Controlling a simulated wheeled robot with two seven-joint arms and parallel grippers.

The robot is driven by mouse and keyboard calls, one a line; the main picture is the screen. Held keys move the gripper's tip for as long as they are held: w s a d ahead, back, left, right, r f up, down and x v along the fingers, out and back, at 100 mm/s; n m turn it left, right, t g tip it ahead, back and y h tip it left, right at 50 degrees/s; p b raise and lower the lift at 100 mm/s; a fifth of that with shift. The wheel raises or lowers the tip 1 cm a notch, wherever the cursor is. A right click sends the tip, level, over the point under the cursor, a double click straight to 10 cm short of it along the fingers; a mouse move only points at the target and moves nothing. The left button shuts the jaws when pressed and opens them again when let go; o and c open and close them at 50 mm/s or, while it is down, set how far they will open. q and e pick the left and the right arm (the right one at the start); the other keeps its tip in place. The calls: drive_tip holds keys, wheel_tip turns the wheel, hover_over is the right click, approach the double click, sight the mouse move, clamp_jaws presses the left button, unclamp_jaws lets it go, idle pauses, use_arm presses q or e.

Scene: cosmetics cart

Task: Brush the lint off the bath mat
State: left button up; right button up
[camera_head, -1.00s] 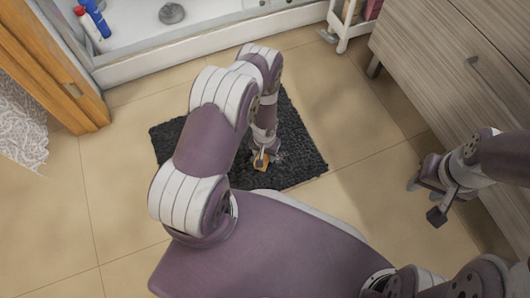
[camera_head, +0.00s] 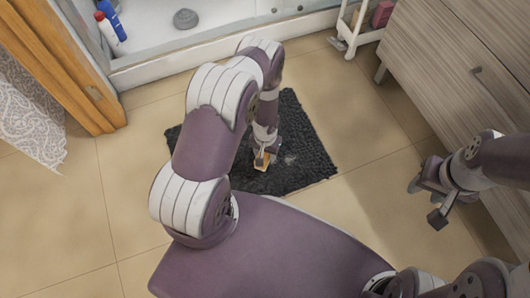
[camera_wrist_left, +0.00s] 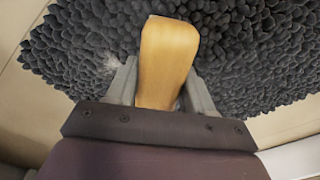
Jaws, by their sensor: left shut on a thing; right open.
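The dark grey shaggy bath mat (camera_head: 308,160) lies on the tiled floor, partly hidden behind my left arm. It also fills much of the left wrist view (camera_wrist_left: 255,50). A small pale tuft of lint (camera_head: 290,159) lies on the mat just right of my left gripper; a pale wisp of lint (camera_wrist_left: 108,64) shows left of the fingers in the wrist view. My left gripper (camera_head: 262,157) is shut on a wooden brush handle (camera_wrist_left: 167,55), over the mat. The bristles are hidden. My right gripper (camera_head: 431,202) is open and empty, right of the mat.
A shower tray (camera_head: 225,38) with bottles (camera_head: 110,22) is at the back. A wooden door frame (camera_head: 75,75) and a patterned curtain (camera_head: 30,120) are at left. A wooden drawer cabinet (camera_head: 445,60) and a white cart (camera_head: 352,35) stand at right. Floor in front of the cabinet is clear.

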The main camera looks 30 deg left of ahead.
use_arm(q)
drive_tip(key=shift+r+p, duration=1)
drive_tip(key=shift+r, duration=0.45)
